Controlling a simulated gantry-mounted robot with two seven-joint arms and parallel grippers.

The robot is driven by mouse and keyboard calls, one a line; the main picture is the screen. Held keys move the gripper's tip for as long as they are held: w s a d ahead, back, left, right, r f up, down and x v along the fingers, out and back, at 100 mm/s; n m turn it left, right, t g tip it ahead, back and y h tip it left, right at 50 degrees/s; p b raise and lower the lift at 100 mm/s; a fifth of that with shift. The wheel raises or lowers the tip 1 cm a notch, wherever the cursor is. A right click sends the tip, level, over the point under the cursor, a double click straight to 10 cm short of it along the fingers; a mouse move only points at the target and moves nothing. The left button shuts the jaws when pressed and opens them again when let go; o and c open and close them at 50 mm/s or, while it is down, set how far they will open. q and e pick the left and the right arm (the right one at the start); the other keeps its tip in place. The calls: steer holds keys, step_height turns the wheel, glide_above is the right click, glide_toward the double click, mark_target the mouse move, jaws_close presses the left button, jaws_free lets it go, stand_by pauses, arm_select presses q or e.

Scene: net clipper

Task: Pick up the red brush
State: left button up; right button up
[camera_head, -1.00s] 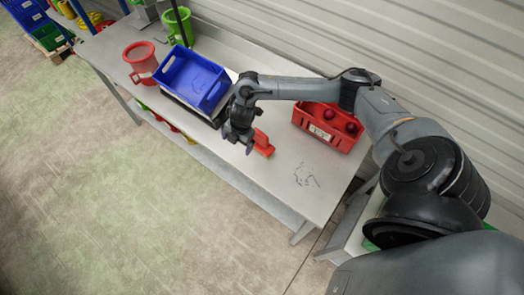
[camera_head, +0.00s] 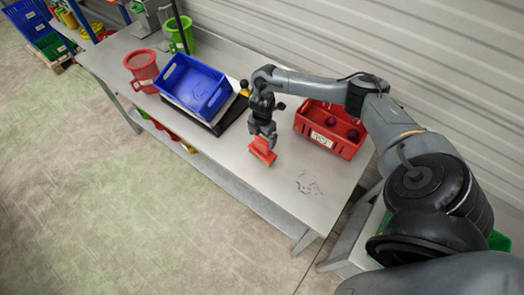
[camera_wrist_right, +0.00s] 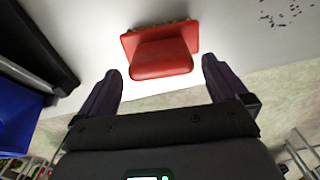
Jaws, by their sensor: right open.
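The red brush (camera_head: 262,150) lies on the grey metal table (camera_head: 225,160), between the blue crate and the scattered dark bits. In the right wrist view the brush (camera_wrist_right: 160,55) shows its red handle towards me and its bristle edge on the far side. My right gripper (camera_head: 262,135) is just behind the brush in the head view, pointing down at it. In the wrist view its two dark fingers (camera_wrist_right: 163,85) are apart, one to each side and short of the brush handle, with nothing between the tips. My left gripper is not in view.
A blue crate (camera_head: 176,90) on a black-edged scale stands left of my gripper. A red crate (camera_head: 340,150) with dark red balls is to the right. Dark bits (camera_head: 308,185) lie in front. Red (camera_head: 142,66) and green jugs stand at the far left.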

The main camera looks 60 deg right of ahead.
mark_target(262, 148)
steer(key=shift+f, duration=2.1)
steer(key=c, duration=1.3)
